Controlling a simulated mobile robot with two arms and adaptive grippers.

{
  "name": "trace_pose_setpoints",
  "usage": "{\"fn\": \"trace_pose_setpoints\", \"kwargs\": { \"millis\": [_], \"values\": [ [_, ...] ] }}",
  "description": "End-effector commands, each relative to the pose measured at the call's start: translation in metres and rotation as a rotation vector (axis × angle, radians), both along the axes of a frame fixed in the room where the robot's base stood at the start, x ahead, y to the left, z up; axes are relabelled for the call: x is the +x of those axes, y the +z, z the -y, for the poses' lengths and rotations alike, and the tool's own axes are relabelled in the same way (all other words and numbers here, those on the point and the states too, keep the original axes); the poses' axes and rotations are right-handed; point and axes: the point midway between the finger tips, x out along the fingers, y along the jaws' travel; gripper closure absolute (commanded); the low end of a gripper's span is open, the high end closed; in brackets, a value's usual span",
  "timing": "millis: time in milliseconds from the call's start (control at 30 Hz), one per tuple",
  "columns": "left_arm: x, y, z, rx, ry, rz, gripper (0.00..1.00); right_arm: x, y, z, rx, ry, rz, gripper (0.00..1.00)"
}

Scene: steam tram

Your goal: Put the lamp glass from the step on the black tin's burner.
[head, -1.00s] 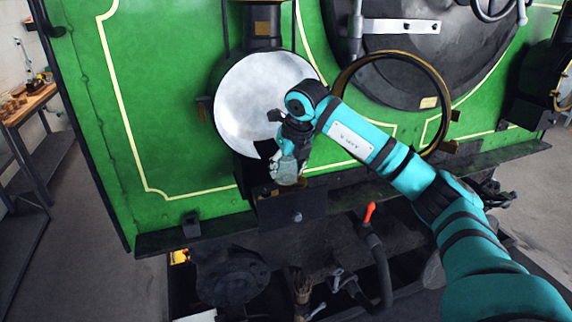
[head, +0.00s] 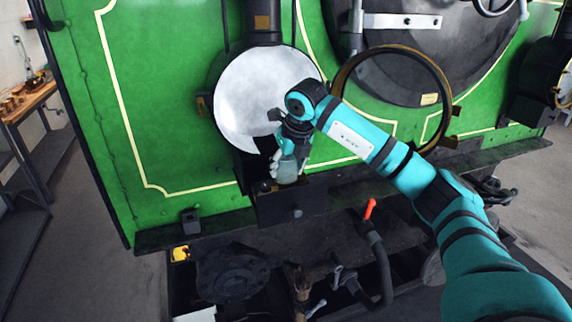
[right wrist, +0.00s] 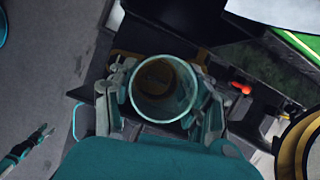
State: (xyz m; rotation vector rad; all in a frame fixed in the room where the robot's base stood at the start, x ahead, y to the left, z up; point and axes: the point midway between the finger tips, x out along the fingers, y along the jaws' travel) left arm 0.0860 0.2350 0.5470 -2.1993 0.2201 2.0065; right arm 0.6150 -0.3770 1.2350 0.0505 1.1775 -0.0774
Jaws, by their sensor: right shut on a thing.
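The lamp glass (head: 288,170) is a clear, pale tube. My right gripper (head: 282,163) is shut on it and holds it upright in front of the lower edge of the round white reflector. In the right wrist view I look down into the open mouth of the glass (right wrist: 163,88), with a finger on each side of it. Something brown and rounded shows through the glass below. I cannot tell whether it is the black tin's burner or whether the glass touches it. The dark parts under the glass blend together, so the tin is not clear.
The white reflector (head: 255,98) stands behind my right gripper. An open brass-rimmed ring (head: 345,82) stands to the right, close behind my forearm. A dark ledge (head: 185,237) runs along the green engine front. A red-tipped lever (head: 370,209) stands below right.

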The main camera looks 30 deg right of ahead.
Motion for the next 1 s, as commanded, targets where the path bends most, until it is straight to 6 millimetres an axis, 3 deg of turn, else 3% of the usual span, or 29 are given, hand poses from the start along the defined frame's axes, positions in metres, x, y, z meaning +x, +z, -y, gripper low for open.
{"fn": "trace_pose_setpoints", "kwargs": {
  "millis": [567,1000],
  "values": [
    [0.000,-0.011,0.000,0.000,0.000,0.001,0.54,0.000,-0.015,0.000,0.000,0.000,0.000,0.83],
    [0.000,-0.011,0.000,0.000,0.000,0.001,0.54,0.000,-0.015,0.000,0.000,0.000,0.000,0.83]
  ]
}}
